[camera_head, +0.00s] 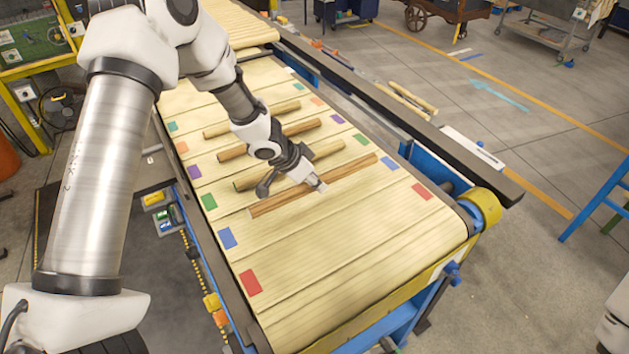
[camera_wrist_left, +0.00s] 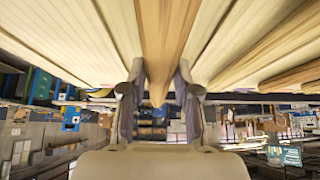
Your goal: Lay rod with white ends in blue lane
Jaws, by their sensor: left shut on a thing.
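A brown rod (camera_head: 347,172) lies along the far side of the blue lane, between the two blue patches (camera_head: 228,238). I cannot make out white on its ends. My left gripper (camera_head: 318,186) is shut on this rod near its middle. In the left wrist view the rod (camera_wrist_left: 163,45) runs between the two fingers (camera_wrist_left: 160,98). I cannot tell whether it touches the belt or hangs just above it. The other blue patch (camera_head: 390,163) shows past its far end. My right gripper is not in view.
A rod (camera_head: 247,181) lies in the green lane. Darker (camera_head: 235,153) and paler (camera_head: 222,130) rods lie farther back. The lane between the red patches (camera_head: 250,282) is empty. A dark rail (camera_head: 440,145) edges the belt (camera_head: 350,270), with loose rods (camera_head: 412,98) beyond it.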

